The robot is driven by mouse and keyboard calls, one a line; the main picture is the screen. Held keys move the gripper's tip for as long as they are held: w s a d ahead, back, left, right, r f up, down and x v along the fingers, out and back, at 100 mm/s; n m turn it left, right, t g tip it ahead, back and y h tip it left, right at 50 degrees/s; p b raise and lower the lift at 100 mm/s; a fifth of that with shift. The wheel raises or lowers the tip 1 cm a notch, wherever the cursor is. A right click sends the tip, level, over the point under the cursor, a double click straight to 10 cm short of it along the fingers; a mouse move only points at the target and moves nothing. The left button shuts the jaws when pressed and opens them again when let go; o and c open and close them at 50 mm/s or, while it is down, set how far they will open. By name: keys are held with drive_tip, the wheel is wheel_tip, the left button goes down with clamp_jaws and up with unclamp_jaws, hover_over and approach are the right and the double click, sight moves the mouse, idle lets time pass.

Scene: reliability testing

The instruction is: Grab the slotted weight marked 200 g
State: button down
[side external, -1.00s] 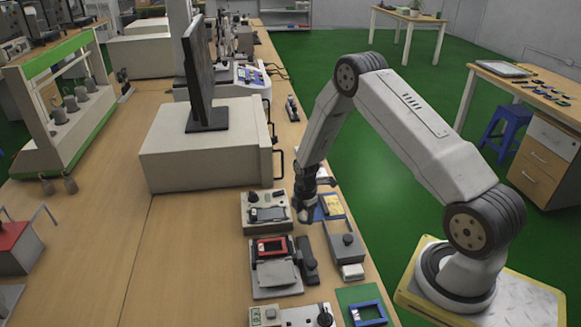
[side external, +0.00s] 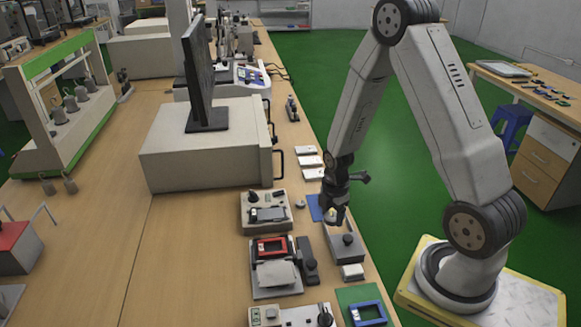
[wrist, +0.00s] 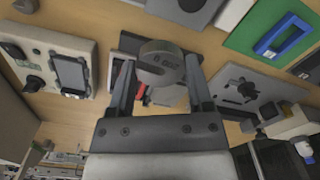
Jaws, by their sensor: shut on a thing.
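My gripper (wrist: 161,64) is shut on a grey slotted weight (wrist: 158,74) in the wrist view. The weight is a round disc held between the two fingertips, with its slot to the left. Its upside-down marking looks like 200 g. The weight is hard to make out there.
A beige device (side external: 265,212) stands left of my gripper, with a small round grey piece (side external: 300,204) beside it. White flat pieces (side external: 308,161) lie behind. A large beige cabinet (side external: 200,155) stands farther left.

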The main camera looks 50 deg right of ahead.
drive_tip(key=shift+s+a+r, duration=0.2)
drive_tip(key=shift+s+r, duration=0.05)
drive_tip(key=shift+s, duration=0.3)
drive_tip(key=shift+s+a+r, duration=0.15)
drive_tip(key=shift+s+r, duration=0.1)
drive_tip(key=shift+s, duration=0.3)
drive_tip(key=shift+w, duration=0.1)
